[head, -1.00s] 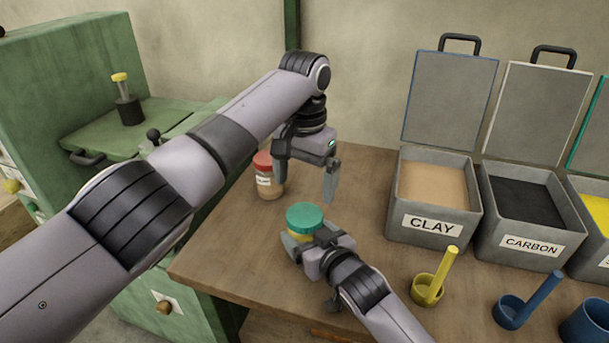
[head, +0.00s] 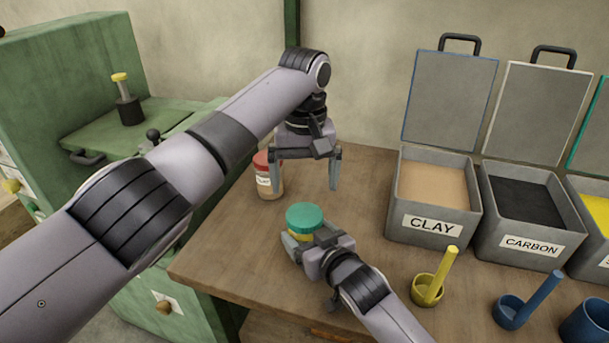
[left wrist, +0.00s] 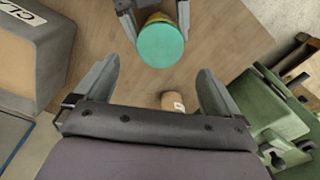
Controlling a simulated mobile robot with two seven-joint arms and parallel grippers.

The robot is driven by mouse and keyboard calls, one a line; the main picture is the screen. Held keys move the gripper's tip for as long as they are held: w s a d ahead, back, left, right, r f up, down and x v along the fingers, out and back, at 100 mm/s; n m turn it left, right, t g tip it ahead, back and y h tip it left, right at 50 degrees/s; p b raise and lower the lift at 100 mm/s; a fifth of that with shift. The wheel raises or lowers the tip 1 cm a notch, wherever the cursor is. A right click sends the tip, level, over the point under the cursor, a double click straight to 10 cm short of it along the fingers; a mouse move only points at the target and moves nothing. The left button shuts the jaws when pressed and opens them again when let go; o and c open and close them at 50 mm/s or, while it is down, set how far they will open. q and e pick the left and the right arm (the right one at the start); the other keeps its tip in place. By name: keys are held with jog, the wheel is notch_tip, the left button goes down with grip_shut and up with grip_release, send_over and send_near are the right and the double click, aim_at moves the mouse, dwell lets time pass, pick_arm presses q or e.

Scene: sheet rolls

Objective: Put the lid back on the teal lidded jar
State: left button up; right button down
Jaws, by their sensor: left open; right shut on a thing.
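The teal lid (head: 304,217) sits on top of the jar (head: 300,237), which has yellow showing below the lid. I cannot tell whether the lid is fully seated. My right gripper (head: 308,243) is shut around the jar's body, near the table's front edge. My left gripper (head: 305,187) is open and empty, above the table and behind the jar, apart from the lid. In the left wrist view the teal lid (left wrist: 161,46) lies beyond my open left fingers (left wrist: 154,88), with the right gripper's fingers on both sides of the jar.
A red-lidded jar (head: 269,180) with a label stands behind my left gripper. Open CLAY (head: 432,226) and CARBON (head: 529,245) bins stand at the right. A green cabinet (head: 70,90) is at the left.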

aim_at(305, 214)
pick_arm(q)
notch_tip(305, 214, down, 8)
jog(key=shift+r, duration=0.1)
dwell(0.4)
jog(key=c, duration=1.1)
jog(key=m, duration=0.6)
jog(key=shift+m, duration=0.3)
jog(key=m, duration=0.5)
jog(key=o, duration=1.2)
jog(key=shift+c, duration=0.2)
jog(key=shift+r, duration=2.2)
